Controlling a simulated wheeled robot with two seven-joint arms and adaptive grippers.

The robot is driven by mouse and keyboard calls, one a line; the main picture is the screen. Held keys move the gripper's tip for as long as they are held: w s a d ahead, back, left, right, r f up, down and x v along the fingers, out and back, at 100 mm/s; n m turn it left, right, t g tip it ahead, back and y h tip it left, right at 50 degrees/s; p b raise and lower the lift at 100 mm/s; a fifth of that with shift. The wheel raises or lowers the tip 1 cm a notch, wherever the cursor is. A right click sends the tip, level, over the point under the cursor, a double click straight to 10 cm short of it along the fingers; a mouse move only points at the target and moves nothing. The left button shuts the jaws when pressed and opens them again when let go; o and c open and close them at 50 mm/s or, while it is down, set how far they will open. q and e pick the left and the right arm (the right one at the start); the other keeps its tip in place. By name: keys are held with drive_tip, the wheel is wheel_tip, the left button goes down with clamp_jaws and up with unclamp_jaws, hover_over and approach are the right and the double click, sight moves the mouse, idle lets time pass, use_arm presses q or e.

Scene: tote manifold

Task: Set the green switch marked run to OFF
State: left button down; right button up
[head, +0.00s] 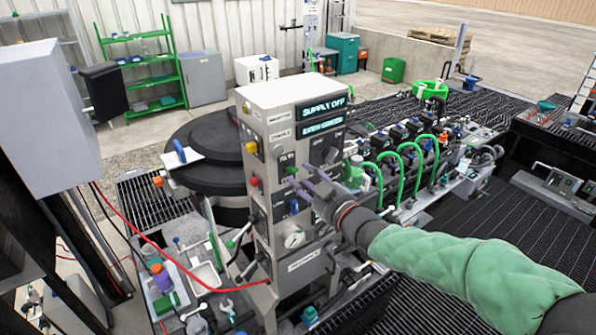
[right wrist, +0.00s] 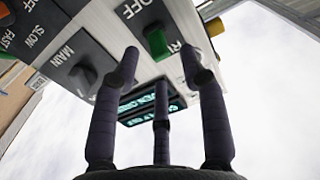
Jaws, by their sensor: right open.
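The green switch (head: 291,170) is on the front of the grey control box (head: 259,205), left of my right gripper (head: 300,186). In the right wrist view the green switch (right wrist: 157,43) shows between the two outer fingertips of the right gripper (right wrist: 159,58). The word OFF is printed on one side of it, and part of another word, starting with R, on the other. Which mark its handle points to, I cannot tell. The right gripper is open and empty, its fingers spread close to the panel; touching is not clear. My left gripper is not in view.
A black knob marked MAIN (right wrist: 84,76) is near the switch. The box has a display reading SUPPLY OFF (head: 322,107), a red button (head: 255,182) and a gauge (head: 294,240). A red cable (head: 165,255) runs at lower left. Green hoses (head: 400,175) stand behind on the right.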

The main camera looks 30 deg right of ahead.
drive_tip(key=shift+w+a, duration=0.15)
drive_tip(key=shift+w, duration=1.3)
clamp_jaws()
unclamp_jaws()
drive_tip(key=shift+r, duration=0.1)
approach(296, 172)
drive_tip(key=s, duration=0.3)
